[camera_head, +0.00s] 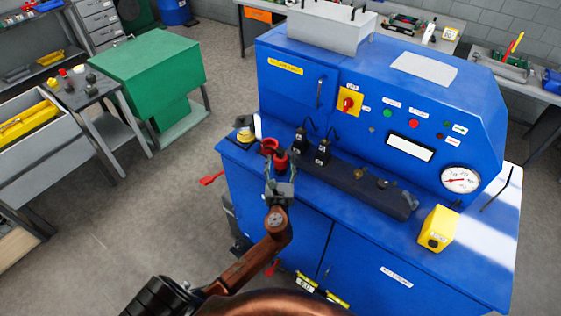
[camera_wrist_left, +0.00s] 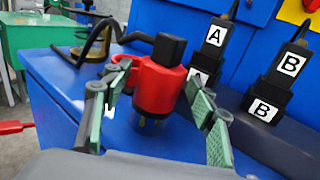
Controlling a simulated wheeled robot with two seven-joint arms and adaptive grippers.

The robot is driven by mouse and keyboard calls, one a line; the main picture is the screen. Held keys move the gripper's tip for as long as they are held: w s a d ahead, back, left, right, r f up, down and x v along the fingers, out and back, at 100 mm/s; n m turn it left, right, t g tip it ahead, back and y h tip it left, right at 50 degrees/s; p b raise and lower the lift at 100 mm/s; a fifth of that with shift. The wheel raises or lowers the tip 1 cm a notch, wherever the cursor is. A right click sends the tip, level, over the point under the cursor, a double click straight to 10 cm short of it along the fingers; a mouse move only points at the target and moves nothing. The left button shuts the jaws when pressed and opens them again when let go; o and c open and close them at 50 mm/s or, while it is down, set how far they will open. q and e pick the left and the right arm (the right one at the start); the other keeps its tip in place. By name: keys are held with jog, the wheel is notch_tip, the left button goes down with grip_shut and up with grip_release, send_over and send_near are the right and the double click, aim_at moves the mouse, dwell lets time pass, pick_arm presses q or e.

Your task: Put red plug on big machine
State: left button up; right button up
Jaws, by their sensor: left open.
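The red plug (camera_head: 281,160) has a black top and stands near the left end of the blue ledge of the big machine (camera_head: 285,95). In the left wrist view the red plug (camera_wrist_left: 157,88) shows upright, with metal pins at its lower end. I cannot tell whether the pins touch the ledge. My left gripper (camera_head: 280,175) is open at the plug. In the left wrist view the fingers of the left gripper (camera_wrist_left: 155,118) stand apart, one on each side of the red body. My right gripper is not in view.
Black plugs marked A (camera_wrist_left: 213,45) and B (camera_wrist_left: 283,80) stand on the dark strip (camera_head: 340,185) close to the right. A yellow box (camera_head: 438,229) sits at the ledge's right. A black cable (camera_wrist_left: 95,45) lies behind the red plug. A green cabinet (camera_head: 150,75) stands at left.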

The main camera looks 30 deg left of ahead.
pick_arm(q)
jog(key=v, duration=1.1)
jog(key=shift+b, duration=0.3)
jog(key=shift+s+a, duration=0.1)
